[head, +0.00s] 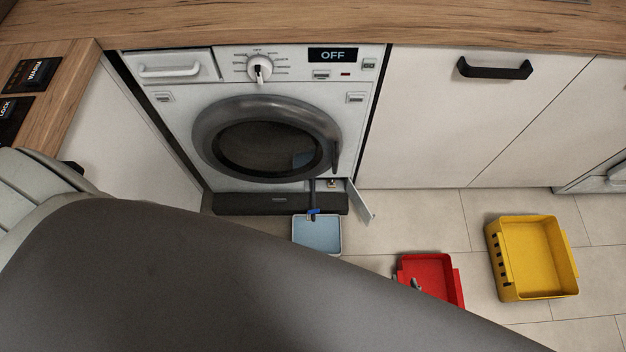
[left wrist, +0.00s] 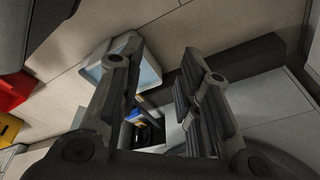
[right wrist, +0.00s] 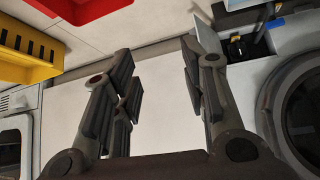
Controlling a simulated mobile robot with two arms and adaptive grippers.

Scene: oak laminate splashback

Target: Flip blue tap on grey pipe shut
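A small blue tap (head: 313,211) sits on the grey pipe (head: 312,194) that hangs from the open hatch at the washing machine's lower right. Its handle seems to lie across the pipe, but it is small. The tap also shows in the left wrist view (left wrist: 134,114), partly behind a finger, and in the right wrist view (right wrist: 275,23). My left gripper (left wrist: 165,66) is open and empty, with the tap beyond its left finger; it is hidden in the head view. My right gripper (right wrist: 158,58) is open and empty, in front of the white cupboard, left of the tap.
A pale blue tray (head: 297,247) lies on the floor below the tap. The hatch flap (head: 361,201) stands open right of the pipe. A red bin (head: 459,286) and a yellow bin (head: 497,270) stand farther right. My dark arm covers the lower left of the head view.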

